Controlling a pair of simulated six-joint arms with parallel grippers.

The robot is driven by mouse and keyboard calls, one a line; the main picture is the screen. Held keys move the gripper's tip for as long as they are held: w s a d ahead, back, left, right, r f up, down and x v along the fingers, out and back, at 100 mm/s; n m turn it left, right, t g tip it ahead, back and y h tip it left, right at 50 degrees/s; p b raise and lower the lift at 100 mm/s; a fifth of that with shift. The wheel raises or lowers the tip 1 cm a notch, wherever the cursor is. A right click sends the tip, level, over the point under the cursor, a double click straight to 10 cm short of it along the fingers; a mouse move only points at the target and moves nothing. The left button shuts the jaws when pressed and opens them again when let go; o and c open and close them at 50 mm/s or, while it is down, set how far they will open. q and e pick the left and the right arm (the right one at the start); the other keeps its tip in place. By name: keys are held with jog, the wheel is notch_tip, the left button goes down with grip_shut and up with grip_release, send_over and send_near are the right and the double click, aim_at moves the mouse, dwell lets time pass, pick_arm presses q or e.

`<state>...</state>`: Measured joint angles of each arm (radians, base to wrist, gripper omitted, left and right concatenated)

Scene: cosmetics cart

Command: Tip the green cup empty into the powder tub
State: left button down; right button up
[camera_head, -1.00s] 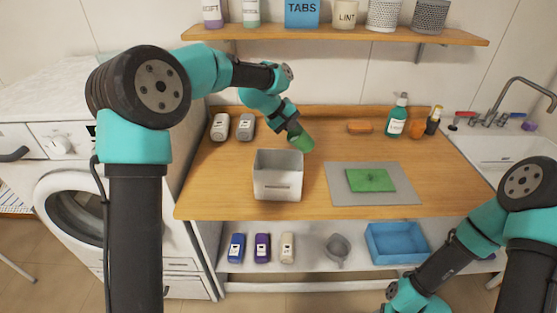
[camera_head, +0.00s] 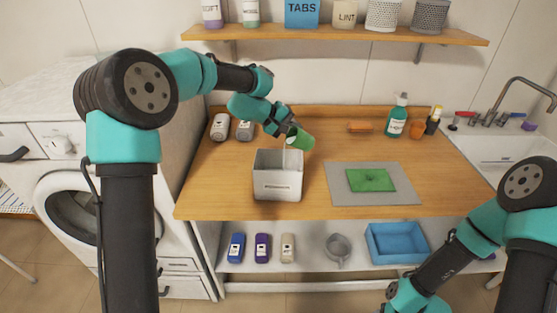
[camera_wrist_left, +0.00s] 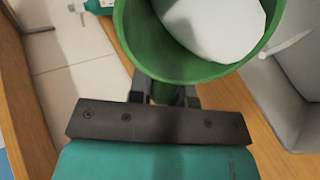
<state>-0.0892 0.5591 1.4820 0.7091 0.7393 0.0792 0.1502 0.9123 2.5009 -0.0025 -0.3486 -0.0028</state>
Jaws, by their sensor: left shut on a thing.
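The green cup (camera_head: 303,141) is tilted and held just above the back right corner of the white powder tub (camera_head: 277,188). My left gripper (camera_head: 290,131) is shut on the cup. In the left wrist view the cup (camera_wrist_left: 180,72) sits between the fingers, and white contents (camera_wrist_left: 213,25) are still in it. The tub (camera_wrist_left: 283,90) shows at the right of that view, beside the cup. The tub's front is upright on the counter; its floor is mostly hidden. The right arm is low at the right, its fingertips out of the picture.
A grey mat (camera_head: 340,193) with a green cloth (camera_head: 370,180) lies right of the tub. Two bottles (camera_head: 221,127) stand at the back left. A green pump bottle (camera_head: 396,121) stands at the back right. A shelf (camera_head: 330,34) runs above the counter.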

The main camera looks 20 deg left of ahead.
pick_arm(q)
jog(key=shift+a+f+t+h, duration=0.1)
jog(key=shift+f+t+h, duration=0.35)
jog(key=shift+h, duration=0.25)
jog(key=shift+r+h, duration=0.1)
jog(key=shift+h, duration=0.2)
jog(key=shift+r+t+h, duration=0.15)
jog(key=shift+t+h, duration=0.1)
jog(key=shift+h, duration=0.15)
jog(key=shift+s+a+r+t+h, duration=0.3)
jog(key=shift+s+a+t+h, duration=0.15)
jog(key=shift+a+h, duration=0.3)
dwell(0.5)
jog(key=shift+s+a+r+t+h, duration=0.15)
jog(key=shift+t+h, duration=0.2)
jog(key=shift+h, duration=0.3)
jog(key=shift+w+a+r+t+h, duration=0.15)
jog(key=shift+t+h, duration=0.15)
jog(key=shift+h, duration=0.3)
